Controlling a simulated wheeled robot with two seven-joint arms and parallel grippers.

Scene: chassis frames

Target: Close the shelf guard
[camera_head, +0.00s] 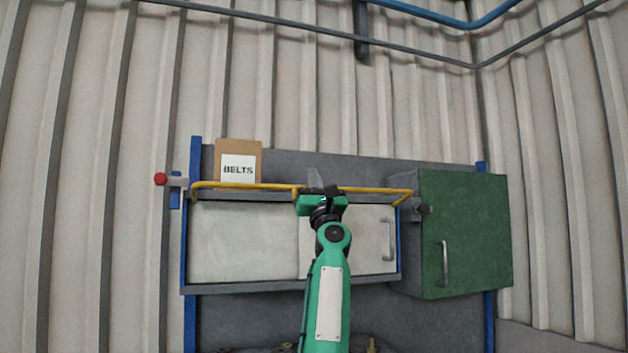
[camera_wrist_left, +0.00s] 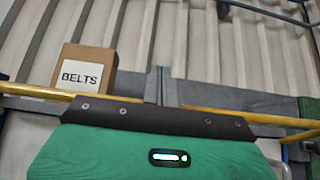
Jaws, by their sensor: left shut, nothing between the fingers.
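The shelf guard is a yellow rail (camera_head: 245,186) running across the front of the top shelf, with bent ends; it also shows in the left wrist view (camera_wrist_left: 215,111). My left gripper (camera_head: 314,178) is at the middle of the rail, its shut grey fingers (camera_wrist_left: 160,86) pointing up past it. Nothing is between the fingers. The gripper hides the middle of the rail, and I cannot tell whether it touches it. My right gripper is out of view.
A cardboard box marked BELTS (camera_head: 238,162) stands on the shelf behind the rail, left of my gripper. Below are pale panels (camera_head: 243,241) with a handle (camera_head: 390,240). A green cabinet door (camera_head: 470,235) is at the right. Pipes run along the ribbed wall above.

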